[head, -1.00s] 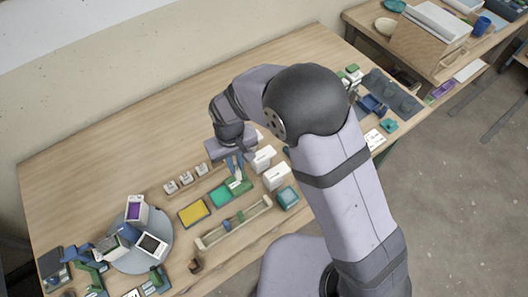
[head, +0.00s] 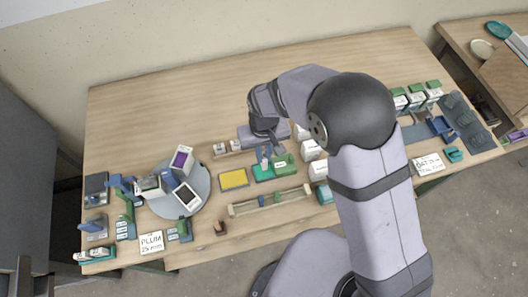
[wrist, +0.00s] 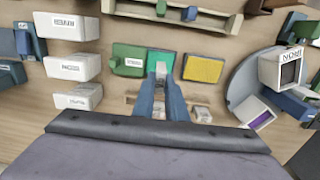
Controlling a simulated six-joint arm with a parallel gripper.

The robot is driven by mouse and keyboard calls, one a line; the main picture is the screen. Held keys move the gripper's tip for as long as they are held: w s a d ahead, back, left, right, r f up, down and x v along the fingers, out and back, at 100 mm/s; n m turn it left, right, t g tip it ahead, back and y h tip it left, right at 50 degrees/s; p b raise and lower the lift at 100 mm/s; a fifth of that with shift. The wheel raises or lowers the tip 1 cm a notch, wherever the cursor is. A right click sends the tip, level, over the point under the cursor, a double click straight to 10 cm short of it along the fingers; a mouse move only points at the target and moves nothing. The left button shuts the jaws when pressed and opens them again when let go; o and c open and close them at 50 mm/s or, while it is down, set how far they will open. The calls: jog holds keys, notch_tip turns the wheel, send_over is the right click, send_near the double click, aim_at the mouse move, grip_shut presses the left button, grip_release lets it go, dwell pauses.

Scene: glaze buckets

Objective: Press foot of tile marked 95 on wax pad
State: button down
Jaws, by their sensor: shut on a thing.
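My gripper (head: 265,160) points down at the far part of a teal pad (head: 263,175); its two blue fingers also show in the wrist view (wrist: 161,78). It is shut on a small pale tile (wrist: 161,68), mostly hidden between the fingertips. I cannot read a number on it, nor tell whether its foot touches the pad. The teal pad also shows in the wrist view (wrist: 154,58), between a green block (wrist: 128,60) and a yellow pad (wrist: 203,69). I cannot tell from any label which pad is wax. Other small tiles (head: 219,148) stand in a row behind.
White labelled boxes (head: 310,149) stand close to the right of the pads. A wooden rail (head: 270,200) lies in front. A round grey turntable (head: 205,180) with several containers is on the left. The back of the table is clear.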

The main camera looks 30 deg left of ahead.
aim_at(264, 156)
jog(key=shift+f+b, duration=1.1)
jog(key=shift+f, duration=0.55)
jog(key=shift+f+b, duration=0.4)
jog(key=shift+f, duration=0.2)
jog(key=shift+d+f, duration=0.1)
dwell(1.5)
jog(key=shift+r+p, duration=2.5)
jog(key=shift+r, duration=0.6)
